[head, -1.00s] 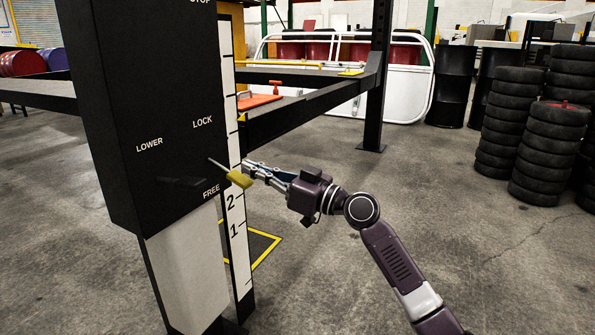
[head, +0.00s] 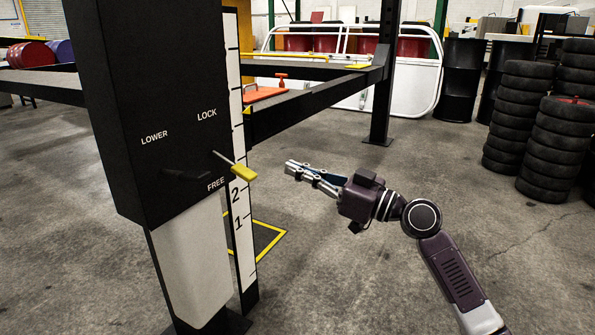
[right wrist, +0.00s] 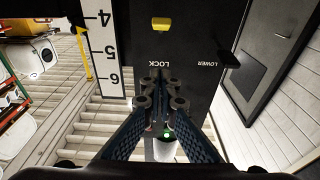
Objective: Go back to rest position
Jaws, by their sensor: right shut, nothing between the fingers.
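My right gripper (head: 290,167) is shut and empty in the head view, to the right of the black control post (head: 150,100) and apart from it. The yellow-ended lever (head: 243,173) sticks out of the post near the word FREE. A dark lever (head: 186,175) sits below the word LOWER. In the right wrist view, the gripper's fingers (right wrist: 165,90) come together in front of the post, and the yellow lever end (right wrist: 161,24) shows beyond them. My left gripper is not in view.
A white scale strip (head: 238,130) stands beside the post. Dark lift arms (head: 315,98) extend behind it to another post (head: 384,75). Stacked tires (head: 555,150) and black barrels (head: 461,80) stand at the right. The floor around my right arm is clear.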

